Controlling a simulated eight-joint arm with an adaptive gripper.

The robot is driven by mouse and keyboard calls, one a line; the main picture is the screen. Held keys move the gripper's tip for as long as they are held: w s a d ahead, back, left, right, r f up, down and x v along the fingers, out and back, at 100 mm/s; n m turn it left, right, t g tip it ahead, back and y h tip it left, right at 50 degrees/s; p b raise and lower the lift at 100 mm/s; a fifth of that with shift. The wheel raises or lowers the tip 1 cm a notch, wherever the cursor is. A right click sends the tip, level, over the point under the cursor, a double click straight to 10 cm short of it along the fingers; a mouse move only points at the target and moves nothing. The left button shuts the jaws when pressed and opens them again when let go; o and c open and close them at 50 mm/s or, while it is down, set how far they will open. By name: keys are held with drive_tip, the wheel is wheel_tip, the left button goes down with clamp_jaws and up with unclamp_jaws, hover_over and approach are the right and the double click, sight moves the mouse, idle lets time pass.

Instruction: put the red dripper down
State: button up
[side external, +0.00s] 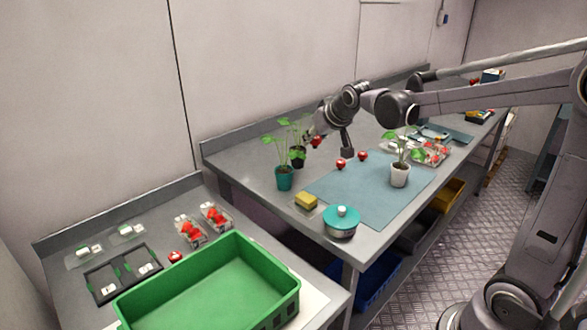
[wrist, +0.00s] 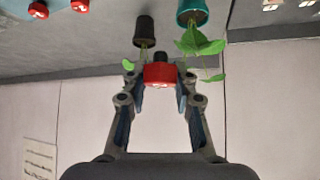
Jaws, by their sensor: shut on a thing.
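The red dripper (wrist: 160,75), with a dark top, is between my fingertips in the wrist view. My gripper (wrist: 161,82) is shut on it and holds it from both sides. In the side external view the held red dripper (side external: 316,142) is small and sits at the end of my gripper (side external: 319,136), beside the potted plants near the back of the table. It looks raised off the grey table (side external: 240,168), but its exact height is hard to tell. Two other red drippers (side external: 340,164) (side external: 362,156) lie on the table, in front of my gripper.
A plant in a teal pot (side external: 284,179) and one in a dark pot (side external: 298,162) stand close by. A blue mat (side external: 335,190), yellow sponge (side external: 306,200), teal-lidded pot (side external: 341,222) and white-potted plant (side external: 400,176) are nearer. A green crate (side external: 268,306) is at front left.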

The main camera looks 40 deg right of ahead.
drive_tip(key=w+a+n+y, duration=0.2)
drive_tip(key=a+n+y, duration=0.15)
drive_tip(key=a, duration=1.25)
hover_over(262, 235)
drive_tip(key=s, duration=0.3)
wheel_tip(262, 235, down, 13)
drive_tip(key=shift+h, duration=0.35)
drive_tip(key=shift+s+f, duration=0.2)
drive_tip(key=shift+f, duration=5.3)
drive_tip(key=o, duration=0.7)
drive_tip(key=shift+o, duration=0.2)
drive_tip(key=shift+r, duration=0.1)
